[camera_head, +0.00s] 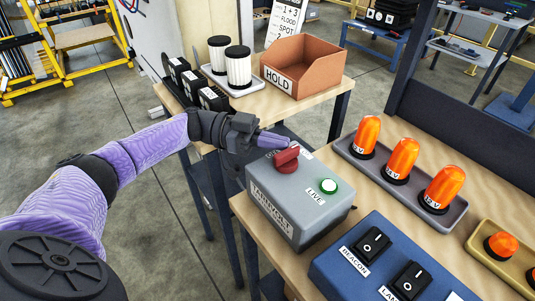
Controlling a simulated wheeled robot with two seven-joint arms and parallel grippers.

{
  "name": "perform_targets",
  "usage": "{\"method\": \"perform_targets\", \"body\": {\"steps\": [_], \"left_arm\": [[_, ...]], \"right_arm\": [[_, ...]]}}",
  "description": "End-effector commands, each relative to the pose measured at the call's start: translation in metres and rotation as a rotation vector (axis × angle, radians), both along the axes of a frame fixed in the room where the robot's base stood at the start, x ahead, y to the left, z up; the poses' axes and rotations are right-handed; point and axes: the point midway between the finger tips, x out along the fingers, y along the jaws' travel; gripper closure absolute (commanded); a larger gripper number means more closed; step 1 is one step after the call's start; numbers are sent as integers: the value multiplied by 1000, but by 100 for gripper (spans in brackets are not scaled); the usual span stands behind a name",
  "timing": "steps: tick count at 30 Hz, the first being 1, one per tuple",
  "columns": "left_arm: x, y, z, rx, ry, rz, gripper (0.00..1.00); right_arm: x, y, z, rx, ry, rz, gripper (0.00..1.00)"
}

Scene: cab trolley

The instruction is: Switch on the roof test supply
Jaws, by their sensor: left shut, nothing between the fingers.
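A grey supply box (290,205) stands at the near left corner of the right-hand wooden bench. On its top are a red rotary knob (287,159) and a green lamp (328,186) labelled LIVE. A label behind the knob is partly hidden. The box front carries lettering that seems to end in VOLT. My left gripper (275,140) reaches in from the left, its fingers shut and empty, just behind the knob's upper end. I cannot tell whether they touch the knob. My right gripper is not in view.
A blue switch box (372,262) with black rockers stands in front of the grey box. A grey tray (365,168) holds orange beacons, and a yellow tray (478,243) holds another. An orange HOLD bin (318,65) and white cylinders (238,68) stand on the far bench.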

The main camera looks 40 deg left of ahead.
Motion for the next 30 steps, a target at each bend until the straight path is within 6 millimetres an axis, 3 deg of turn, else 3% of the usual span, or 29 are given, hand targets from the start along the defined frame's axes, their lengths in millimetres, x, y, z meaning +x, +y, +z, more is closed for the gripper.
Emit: {"method": "perform_targets", "body": {"steps": [5,12,18,30], "left_arm": [[0,0,11,1,-3,0,100],[0,0,64,1,-5,0,100],[0,0,94,1,-2,0,100],[0,0,100,0,0,0,100]], "right_arm": [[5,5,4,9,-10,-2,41],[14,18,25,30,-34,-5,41],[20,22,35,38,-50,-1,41],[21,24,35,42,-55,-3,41]]}}
